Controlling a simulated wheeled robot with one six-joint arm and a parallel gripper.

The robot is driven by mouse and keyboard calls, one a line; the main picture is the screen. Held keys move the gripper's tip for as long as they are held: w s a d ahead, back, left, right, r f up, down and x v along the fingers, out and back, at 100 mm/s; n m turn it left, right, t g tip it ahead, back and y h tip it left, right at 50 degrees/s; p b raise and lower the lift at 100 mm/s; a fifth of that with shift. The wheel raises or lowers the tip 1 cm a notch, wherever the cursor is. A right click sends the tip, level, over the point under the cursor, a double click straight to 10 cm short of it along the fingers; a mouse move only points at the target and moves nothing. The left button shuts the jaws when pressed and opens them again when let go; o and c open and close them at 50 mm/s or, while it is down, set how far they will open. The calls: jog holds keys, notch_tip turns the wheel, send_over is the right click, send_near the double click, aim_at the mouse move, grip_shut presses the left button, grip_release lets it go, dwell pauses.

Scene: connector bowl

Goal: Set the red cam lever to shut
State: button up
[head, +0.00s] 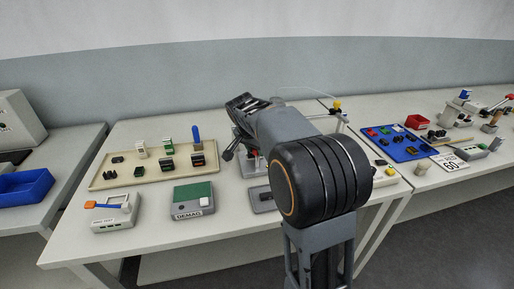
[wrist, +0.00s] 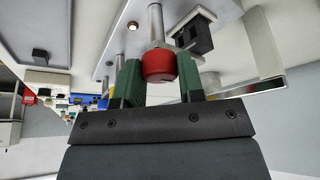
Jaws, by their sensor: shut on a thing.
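The red cam lever shows in the wrist view as a red knob (wrist: 158,66) on a metal rod (wrist: 155,22). My gripper (wrist: 158,74) has its two green fingers on either side of the knob and is shut on it. In the head view my own arm covers most of the lever's place; a small red patch (head: 255,153) shows just beneath the arm, and I cannot tell for sure that it is the lever. The lever's angle cannot be read from these views.
A black block (wrist: 195,36) stands beside the rod in the wrist view. In the head view a beige tray (head: 100,180) with connectors, a green-topped DEMAG box (head: 192,198) and an orange-handled device (head: 112,211) are at left. A blue mat (head: 408,152) with small parts lies at right.

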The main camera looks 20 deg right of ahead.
jog(key=o, duration=0.9)
jog(key=p+v, duration=0.1)
jog(key=v, duration=1.2)
jog(key=shift+a+r+p, duration=0.25)
jog(key=shift+r+p, duration=0.05)
jog(key=shift+p, duration=0.05)
